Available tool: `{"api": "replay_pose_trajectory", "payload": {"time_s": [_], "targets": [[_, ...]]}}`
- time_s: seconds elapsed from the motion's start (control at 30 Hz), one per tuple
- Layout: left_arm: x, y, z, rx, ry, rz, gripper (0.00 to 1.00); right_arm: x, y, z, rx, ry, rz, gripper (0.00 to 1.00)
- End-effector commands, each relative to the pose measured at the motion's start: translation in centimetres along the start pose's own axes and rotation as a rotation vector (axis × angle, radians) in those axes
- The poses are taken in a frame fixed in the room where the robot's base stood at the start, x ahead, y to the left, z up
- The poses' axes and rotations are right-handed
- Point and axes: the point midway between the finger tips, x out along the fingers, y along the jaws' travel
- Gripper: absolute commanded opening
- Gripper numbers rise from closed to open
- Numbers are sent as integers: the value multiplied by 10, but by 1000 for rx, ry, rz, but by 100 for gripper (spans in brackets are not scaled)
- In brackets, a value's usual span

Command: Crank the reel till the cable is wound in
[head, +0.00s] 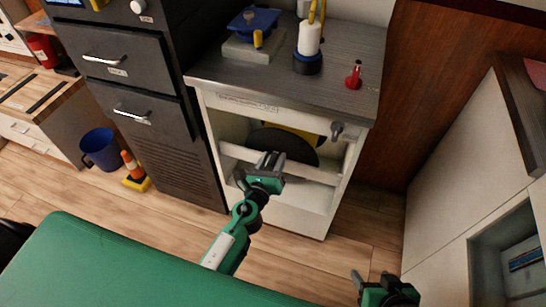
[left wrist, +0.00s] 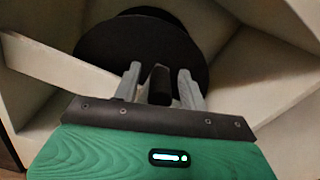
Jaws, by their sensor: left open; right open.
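The reel, a dark disc (head: 292,140) with a yellow part (head: 318,137) behind it, sits inside the open white cabinet (head: 215,120). It also shows as dark round plates in the left wrist view (left wrist: 105,45). My left gripper (head: 270,158) is in front of the reel. In the left wrist view, its open fingers (left wrist: 160,80) stand either side of a dark upright knob (left wrist: 160,88), seemingly the crank handle; contact cannot be told. In the head view my gripper hides the handle. My right gripper (head: 372,277) is open and empty at the lower right. No loose cable is clearly visible.
A pale rail (head: 318,172) crosses the cabinet front, and a grey fitting (head: 337,130) is on its right. The counter (head: 345,50) holds a blue device (head: 255,20), a white bottle-shaped item (head: 308,40) and a red item (head: 354,76). Dark drawers (head: 125,65) stand at left.

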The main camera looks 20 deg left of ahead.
Motion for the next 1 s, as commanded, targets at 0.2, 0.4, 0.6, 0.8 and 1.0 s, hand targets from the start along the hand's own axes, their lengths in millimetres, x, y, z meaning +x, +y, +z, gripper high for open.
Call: {"api": "replay_pose_trajectory", "payload": {"time_s": [0.2,0.4,0.6,0.8,1.0], "targets": [[6,0,0,0,0,0,43,-1,2,1,1,-12,4,61],[6,0,0,0,0,0,39,-1,1,1,1,-12,4,61],[6,0,0,0,0,0,0,-1,1,1,1,-12,3,61],[6,-1,0,2,0,-1,0,-1,1,1,1,-11,3,61],[6,-8,-2,28,1,-3,0,-2,1,2,1,-18,4,61]]}}
